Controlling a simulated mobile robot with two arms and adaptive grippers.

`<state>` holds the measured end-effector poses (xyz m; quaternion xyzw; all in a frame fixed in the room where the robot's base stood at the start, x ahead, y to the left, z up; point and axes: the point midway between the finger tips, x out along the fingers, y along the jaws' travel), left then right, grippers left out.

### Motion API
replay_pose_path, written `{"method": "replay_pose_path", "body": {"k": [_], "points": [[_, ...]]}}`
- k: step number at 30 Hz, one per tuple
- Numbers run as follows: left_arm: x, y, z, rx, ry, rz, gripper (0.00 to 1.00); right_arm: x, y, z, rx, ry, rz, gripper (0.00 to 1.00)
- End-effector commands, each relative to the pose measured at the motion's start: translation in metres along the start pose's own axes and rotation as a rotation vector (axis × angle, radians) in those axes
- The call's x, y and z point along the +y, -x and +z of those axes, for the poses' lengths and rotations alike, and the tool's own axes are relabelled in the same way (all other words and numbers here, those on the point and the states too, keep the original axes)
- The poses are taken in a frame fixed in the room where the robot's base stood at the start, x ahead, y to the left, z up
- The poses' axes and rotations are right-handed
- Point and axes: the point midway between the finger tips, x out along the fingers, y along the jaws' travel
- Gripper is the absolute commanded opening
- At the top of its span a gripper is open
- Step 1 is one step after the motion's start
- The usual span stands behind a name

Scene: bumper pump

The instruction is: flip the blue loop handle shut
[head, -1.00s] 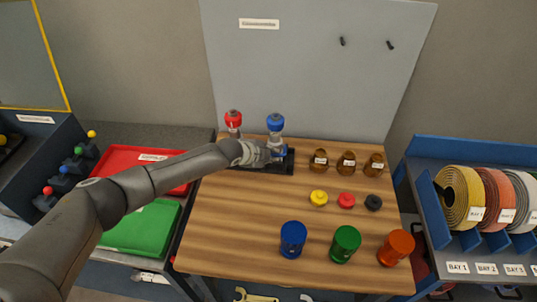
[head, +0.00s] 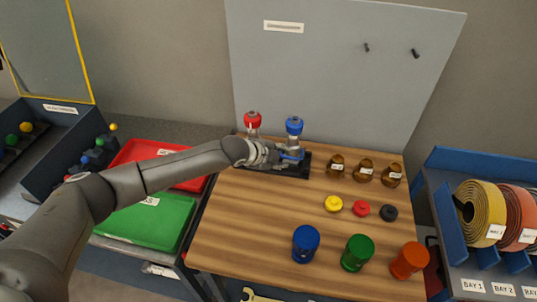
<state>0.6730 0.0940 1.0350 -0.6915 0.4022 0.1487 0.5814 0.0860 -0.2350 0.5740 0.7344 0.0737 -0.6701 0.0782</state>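The blue-topped pump (head: 294,126) stands on a black base (head: 300,169) at the back of the wooden table, beside the red-topped pump (head: 253,121). A small blue part (head: 293,155), which looks like the blue loop handle, shows low on the front of the blue-topped pump. My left gripper (head: 281,156) is right at this blue part, reaching in from the left. It partly hides the part and the base. The fingers are too small to tell open from shut, or whether they touch the handle. My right gripper is out of view.
Brown jars (head: 364,170) stand right of the base. Yellow (head: 333,203), red (head: 361,208) and black (head: 388,212) lids lie before them. Blue (head: 305,243), green (head: 357,252) and orange (head: 409,260) cups stand near the front edge. The table's left middle is clear.

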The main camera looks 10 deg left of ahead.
Motion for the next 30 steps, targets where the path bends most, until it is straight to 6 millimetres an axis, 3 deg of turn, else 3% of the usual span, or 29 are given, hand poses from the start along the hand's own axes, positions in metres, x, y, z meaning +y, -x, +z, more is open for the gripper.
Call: {"method": "replay_pose_path", "body": {"k": [6,13,26,30], "points": [[0.000,0.036,0.000,0.001,-0.001,-0.002,0.32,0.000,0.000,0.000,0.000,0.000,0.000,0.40],[0.000,0.061,0.000,0.001,0.000,-0.001,0.32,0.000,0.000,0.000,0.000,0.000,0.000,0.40],[0.000,0.067,0.000,0.000,-0.001,-0.001,0.32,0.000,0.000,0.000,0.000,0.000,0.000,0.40],[0.008,0.055,-0.008,0.029,-0.017,-0.035,0.32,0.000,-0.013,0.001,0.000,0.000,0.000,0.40]]}}
